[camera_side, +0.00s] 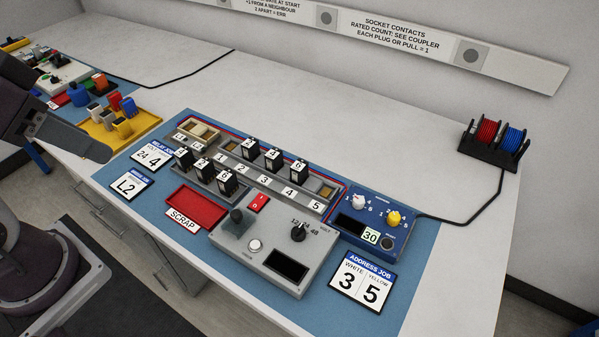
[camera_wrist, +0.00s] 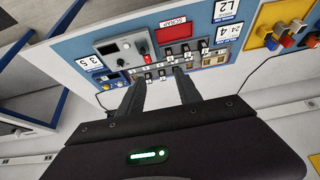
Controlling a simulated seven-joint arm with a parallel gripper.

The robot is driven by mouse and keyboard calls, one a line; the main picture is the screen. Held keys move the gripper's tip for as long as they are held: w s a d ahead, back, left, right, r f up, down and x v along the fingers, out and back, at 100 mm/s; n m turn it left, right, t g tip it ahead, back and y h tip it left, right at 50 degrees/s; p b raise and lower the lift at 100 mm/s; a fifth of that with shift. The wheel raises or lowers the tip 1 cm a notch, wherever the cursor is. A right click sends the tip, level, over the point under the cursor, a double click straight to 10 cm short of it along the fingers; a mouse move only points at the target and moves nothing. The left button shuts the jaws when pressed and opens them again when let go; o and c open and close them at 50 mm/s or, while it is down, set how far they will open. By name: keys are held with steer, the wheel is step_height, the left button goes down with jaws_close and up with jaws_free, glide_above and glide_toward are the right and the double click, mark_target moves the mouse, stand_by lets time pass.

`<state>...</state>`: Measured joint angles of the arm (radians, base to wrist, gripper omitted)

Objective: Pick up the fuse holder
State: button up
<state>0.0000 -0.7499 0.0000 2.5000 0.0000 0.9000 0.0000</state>
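No part is clearly marked as a fuse holder. A small beige block (camera_side: 201,129) sits at the back left end of the grey relay rail, by small L1 and L2 labels; it may be the fuse holder, but it is too small to tell. In the wrist view this end of the rail (camera_wrist: 215,59) lies right of the fingers. My gripper (camera_side: 106,153) is at the left of the side view, left of the panel and apart from it. The wrist view shows its two fingers (camera_wrist: 160,83) spread with nothing held between them.
Several black numbered relays (camera_side: 250,147) stand on the rail. A red scrap tray (camera_side: 192,206), grey tester (camera_side: 265,248) and blue address box (camera_side: 372,226) are near it. A yellow tray (camera_side: 132,130) holds coloured parts at left. Wire spools (camera_side: 487,132) stand back right.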

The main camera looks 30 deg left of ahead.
steer(key=o, duration=0.3)
steer(key=n+g, duration=0.6)
steer(key=n, duration=1.2)
glide_above(299, 165)
steer(key=f, duration=2.2)
steer(key=shift+s+d+f, duration=0.2)
steer(key=shift+s+f, duration=0.05)
steer(key=shift+f, duration=0.1)
steer(key=f, duration=0.7)
steer(key=shift+w+a, duration=0.2)
steer(key=shift+w, duration=0.1)
steer(key=shift+r, duration=0.1)
jaws_close()
